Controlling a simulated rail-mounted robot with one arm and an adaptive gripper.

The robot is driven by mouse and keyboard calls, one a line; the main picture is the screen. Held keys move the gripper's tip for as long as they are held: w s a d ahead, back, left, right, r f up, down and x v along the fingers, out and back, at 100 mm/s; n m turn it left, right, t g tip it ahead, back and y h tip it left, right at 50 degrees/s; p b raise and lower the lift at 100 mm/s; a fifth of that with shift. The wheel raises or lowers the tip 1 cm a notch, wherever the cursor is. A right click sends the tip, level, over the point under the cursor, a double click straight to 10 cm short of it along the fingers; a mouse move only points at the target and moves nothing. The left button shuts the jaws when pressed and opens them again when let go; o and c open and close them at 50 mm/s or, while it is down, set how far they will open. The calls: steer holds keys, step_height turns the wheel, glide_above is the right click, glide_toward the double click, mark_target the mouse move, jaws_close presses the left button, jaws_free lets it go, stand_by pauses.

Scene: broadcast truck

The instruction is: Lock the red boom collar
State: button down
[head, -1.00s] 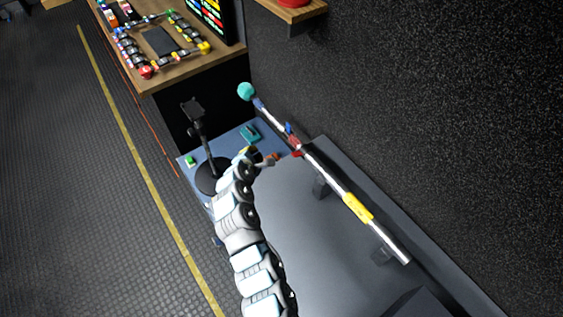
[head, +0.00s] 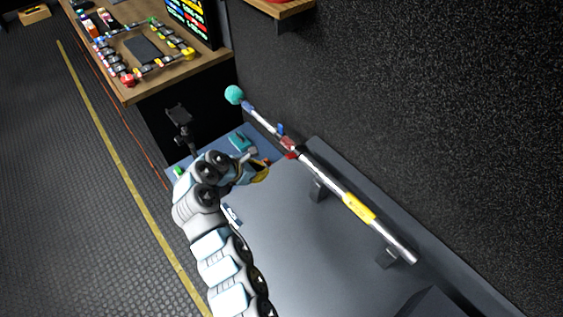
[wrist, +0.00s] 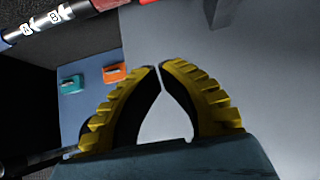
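The boom (head: 325,178) is a silver tube lying diagonally along the wall side of the grey bench, with a teal ball at its far end. The red collar (head: 288,147) sits around it, with a small blue part (head: 281,129) beside it. In the wrist view a red section (wrist: 105,4) shows at the top edge, partly cut off, beside black marks on the tube. My gripper (head: 265,171) is below and left of the collar, apart from it. In the wrist view its yellow fingertips (wrist: 159,67) nearly meet, with nothing held between them.
A yellow sleeve (head: 359,207) is farther down the boom, which rests on dark supports (head: 319,190). Teal (wrist: 71,84) and orange (wrist: 115,73) pieces lie on the blue surface beyond my fingers. A black stand (head: 180,120) is at left. The grey bench top is clear.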

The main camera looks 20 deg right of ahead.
mark_target(291, 156)
steer(key=shift+f, duration=0.1)
steer(key=w+d+f+b, duration=0.1)
steer(key=w+d+f, duration=0.1)
steer(key=d, duration=0.6)
steer(key=shift+w+d+f, duration=0.15)
steer(key=shift+w+f, duration=0.25)
steer(key=shift+f, duration=0.2)
stand_by(0.6)
steer(key=shift+r+p, duration=0.2)
steer(key=shift+p, duration=0.1)
steer(key=shift+w+r+p, duration=0.1)
steer(key=shift+p, duration=0.45)
